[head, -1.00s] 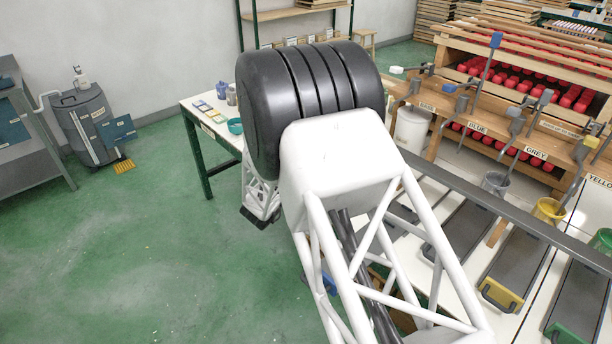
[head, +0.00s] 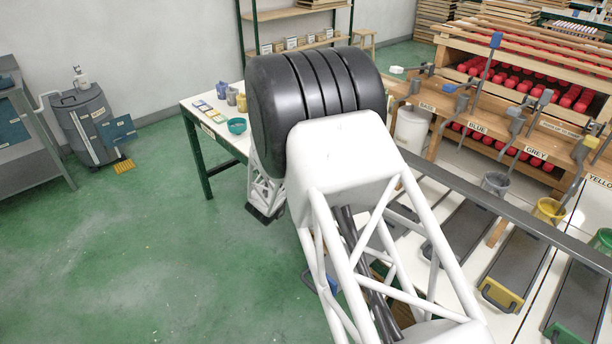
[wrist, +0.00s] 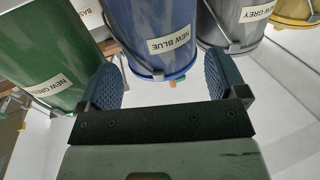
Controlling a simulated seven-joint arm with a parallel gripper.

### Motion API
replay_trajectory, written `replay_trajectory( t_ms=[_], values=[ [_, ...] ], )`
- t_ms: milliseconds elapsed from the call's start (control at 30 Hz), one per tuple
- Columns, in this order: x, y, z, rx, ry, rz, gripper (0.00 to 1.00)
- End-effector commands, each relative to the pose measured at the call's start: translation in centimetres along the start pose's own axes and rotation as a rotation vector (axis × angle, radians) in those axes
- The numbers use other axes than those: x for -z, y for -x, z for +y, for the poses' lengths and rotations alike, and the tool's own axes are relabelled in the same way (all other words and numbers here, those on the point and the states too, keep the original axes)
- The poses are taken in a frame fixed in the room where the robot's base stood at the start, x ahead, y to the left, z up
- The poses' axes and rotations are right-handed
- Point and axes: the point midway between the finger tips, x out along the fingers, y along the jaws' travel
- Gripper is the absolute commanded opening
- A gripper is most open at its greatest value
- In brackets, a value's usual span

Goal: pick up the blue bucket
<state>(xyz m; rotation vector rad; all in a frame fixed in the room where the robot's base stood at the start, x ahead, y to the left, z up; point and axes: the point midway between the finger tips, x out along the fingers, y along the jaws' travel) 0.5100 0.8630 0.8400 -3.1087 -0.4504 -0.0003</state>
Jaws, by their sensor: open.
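The blue bucket (wrist: 160,35), labelled NEW BLUE, is at the top middle of the wrist view. A wire handle hangs across its side. My gripper (wrist: 160,62) is open, with one blue padded finger on each side of the bucket's near edge in the picture. I cannot tell whether either finger touches it. The head view does not show the blue bucket or my gripper clearly; my arm covers much of the middle.
A green bucket (wrist: 45,60) stands close on the left, a grey bucket (wrist: 235,22) close on the right, and a yellow bucket (wrist: 297,10) beyond it. In the head view, trays with coloured handles (head: 500,295) line the white bench.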

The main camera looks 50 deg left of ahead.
Motion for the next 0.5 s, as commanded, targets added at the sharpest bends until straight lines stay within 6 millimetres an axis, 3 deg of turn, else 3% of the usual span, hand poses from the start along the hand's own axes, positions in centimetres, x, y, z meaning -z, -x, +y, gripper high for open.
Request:
replay_trajectory(
  t_ms=[267, 500],
  values=[
    [0.0, -0.4, 0.1, 0.0, 0.0, 0.0, 0.91],
    [-0.1, -2.7, 0.2, 0.0, 0.0, 0.0, 0.91]
  ],
)
